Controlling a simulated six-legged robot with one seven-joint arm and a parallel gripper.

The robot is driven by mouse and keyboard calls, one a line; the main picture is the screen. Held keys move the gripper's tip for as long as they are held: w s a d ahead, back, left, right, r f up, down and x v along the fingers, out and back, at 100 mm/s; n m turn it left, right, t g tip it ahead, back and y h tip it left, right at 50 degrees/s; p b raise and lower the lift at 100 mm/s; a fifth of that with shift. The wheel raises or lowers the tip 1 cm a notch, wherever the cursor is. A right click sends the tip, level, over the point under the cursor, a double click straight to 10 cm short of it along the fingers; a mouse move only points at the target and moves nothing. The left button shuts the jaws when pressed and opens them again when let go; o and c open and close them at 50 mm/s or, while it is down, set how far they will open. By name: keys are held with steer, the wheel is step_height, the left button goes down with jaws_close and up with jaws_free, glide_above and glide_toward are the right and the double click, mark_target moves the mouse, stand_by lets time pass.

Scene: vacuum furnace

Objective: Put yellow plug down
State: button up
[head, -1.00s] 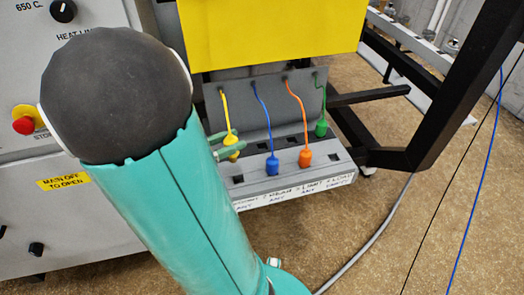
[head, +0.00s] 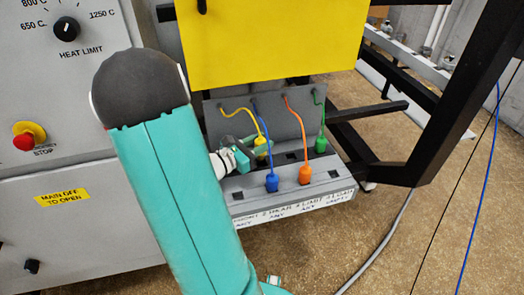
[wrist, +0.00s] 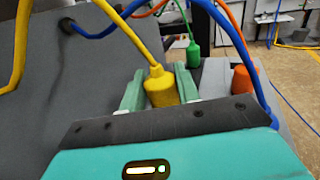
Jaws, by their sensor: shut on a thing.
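The yellow plug (head: 261,147) hangs on its yellow cable at the back of the grey socket panel, left of the green plug. My gripper (head: 256,148) is shut on it, with one green finger on each side. In the wrist view the yellow plug (wrist: 161,88) sits between the two fingers (wrist: 160,92), its cable rising from its top. Its lower end is hidden by my gripper, so I cannot tell whether it touches the panel.
The blue plug (head: 272,183) and orange plug (head: 305,174) stand in the front row of the panel (head: 335,188). The green plug (head: 321,144) stands at the back right. Their cables hang close around my gripper. A yellow board (head: 270,45) is above.

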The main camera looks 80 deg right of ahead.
steer(key=shift+s+d+f, duration=0.15)
steer(key=shift+d+f, duration=0.2)
steer(key=shift+f, duration=0.2)
steer(key=shift+d+f, duration=0.1)
steer(key=shift+f, duration=1.45)
steer(key=shift+f, duration=0.3)
steer(key=o, duration=1)
steer(key=shift+c, duration=0.2)
steer(key=shift+r, duration=0.1)
steer(key=shift+r, duration=0.3)
steer(key=v, duration=1.2)
steer(key=shift+f, duration=0.1)
